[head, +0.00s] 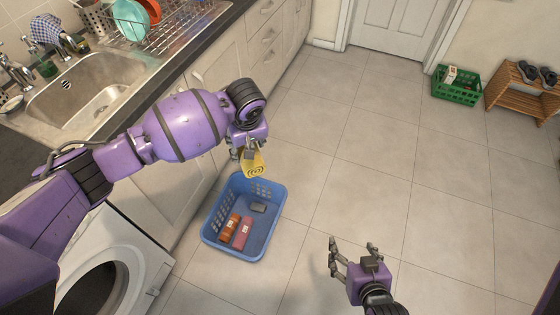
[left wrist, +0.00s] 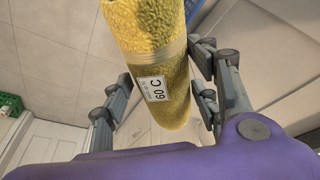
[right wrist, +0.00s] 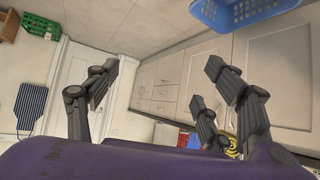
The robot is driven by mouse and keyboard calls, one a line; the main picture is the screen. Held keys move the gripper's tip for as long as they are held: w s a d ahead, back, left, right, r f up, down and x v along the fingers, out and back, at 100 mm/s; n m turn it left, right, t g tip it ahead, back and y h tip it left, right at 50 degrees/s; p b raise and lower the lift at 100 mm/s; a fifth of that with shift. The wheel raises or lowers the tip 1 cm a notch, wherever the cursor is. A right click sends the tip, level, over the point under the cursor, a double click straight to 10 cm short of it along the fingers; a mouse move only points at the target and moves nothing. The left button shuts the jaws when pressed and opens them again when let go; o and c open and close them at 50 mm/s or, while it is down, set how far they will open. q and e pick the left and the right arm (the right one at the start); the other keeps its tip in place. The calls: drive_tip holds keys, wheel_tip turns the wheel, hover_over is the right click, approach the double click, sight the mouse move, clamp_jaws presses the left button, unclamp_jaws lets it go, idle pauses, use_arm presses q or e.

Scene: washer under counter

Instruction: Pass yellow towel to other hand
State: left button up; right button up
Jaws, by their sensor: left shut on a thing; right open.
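The yellow towel (head: 254,169) is a tight roll with a spiral end. My left gripper (head: 247,150) is shut on it and holds it in the air above the far edge of the blue basket. In the left wrist view the towel (left wrist: 148,60) lies between the fingers, and a white "60 C" tag shows on its side. My right gripper (head: 352,248) is open and empty, lower right of the towel in the head view and well apart from it. In the right wrist view its fingers (right wrist: 160,72) are spread, and a small yellow patch shows behind them.
The blue basket (head: 225,252) on the floor holds a few bottles and a dark item. The washer (head: 125,250) and counter cabinets (head: 212,75) stand at left. A green crate (head: 456,93) and wooden rack (head: 515,102) are far right. The tiled floor between is clear.

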use_arm(q)
drive_tip(key=shift+w, duration=0.1)
use_arm(e)
drive_tip(key=w+a+r+t+y, duration=0.1)
drive_tip(key=w+a+r+y, duration=0.3)
drive_tip(key=w, duration=0.6)
drive_tip(key=g+y, duration=0.5)
drive_tip(key=y, duration=0.1)
approach(261, 165)
use_arm(q)
drive_tip(key=shift+r, duration=0.1)
use_arm(e)
drive_tip(key=shift+m, duration=0.4)
drive_tip(key=x, duration=1.2)
